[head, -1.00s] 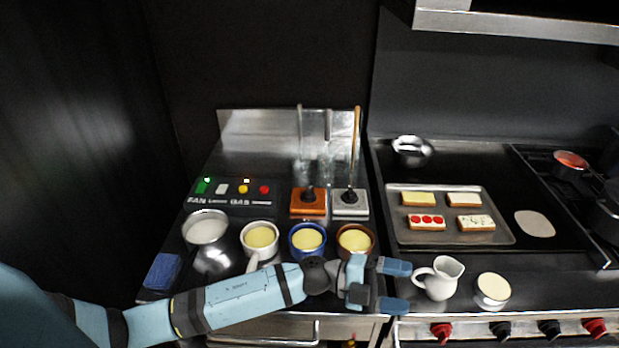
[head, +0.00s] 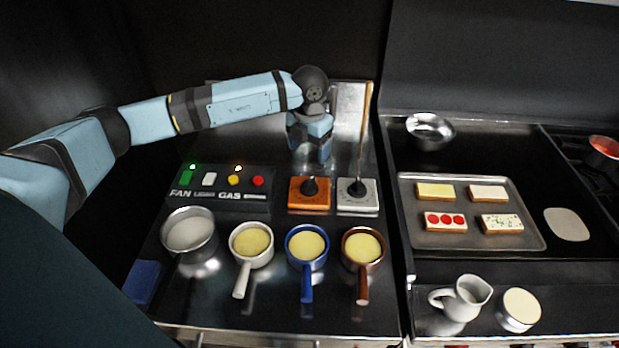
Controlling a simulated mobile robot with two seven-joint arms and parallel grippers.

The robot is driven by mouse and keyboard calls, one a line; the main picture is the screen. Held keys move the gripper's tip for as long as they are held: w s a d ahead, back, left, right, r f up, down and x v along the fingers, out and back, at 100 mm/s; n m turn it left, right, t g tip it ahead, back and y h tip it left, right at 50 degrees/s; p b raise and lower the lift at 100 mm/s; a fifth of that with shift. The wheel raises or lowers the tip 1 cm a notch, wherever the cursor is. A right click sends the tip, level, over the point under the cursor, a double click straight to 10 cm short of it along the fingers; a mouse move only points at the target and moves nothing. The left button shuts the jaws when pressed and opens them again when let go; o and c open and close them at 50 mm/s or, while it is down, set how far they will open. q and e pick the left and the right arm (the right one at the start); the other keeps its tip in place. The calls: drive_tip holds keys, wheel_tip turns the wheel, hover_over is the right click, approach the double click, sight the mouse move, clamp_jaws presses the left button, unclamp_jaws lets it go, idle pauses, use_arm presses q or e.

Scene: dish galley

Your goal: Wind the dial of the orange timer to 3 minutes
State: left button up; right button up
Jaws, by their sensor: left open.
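The orange timer (head: 308,204) sits on the steel counter, with a black dial (head: 310,186) on its top. The dial's setting is too small to read. My left gripper (head: 311,157) is open and empty. Its fingers point down above and behind the orange timer, apart from the dial in the picture. A similar white timer (head: 357,208) with a black dial stands just to the right of the orange one. My right gripper is out of view.
A FAN/GAS button panel (head: 222,195) lies left of the timers. In front stand a steel pot (head: 189,235), a white pan (head: 251,245), a blue pan (head: 307,246) and a brown pan (head: 362,250). A wooden-handled utensil (head: 365,115) stands behind. A tray (head: 535,237) of decorated slabs is on the right.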

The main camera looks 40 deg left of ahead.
sight(309, 181)
use_arm(q)
wheel_tip(309, 181, down, 12)
drive_tip(key=shift+p, duration=0.9)
drive_tip(key=c, duration=0.9)
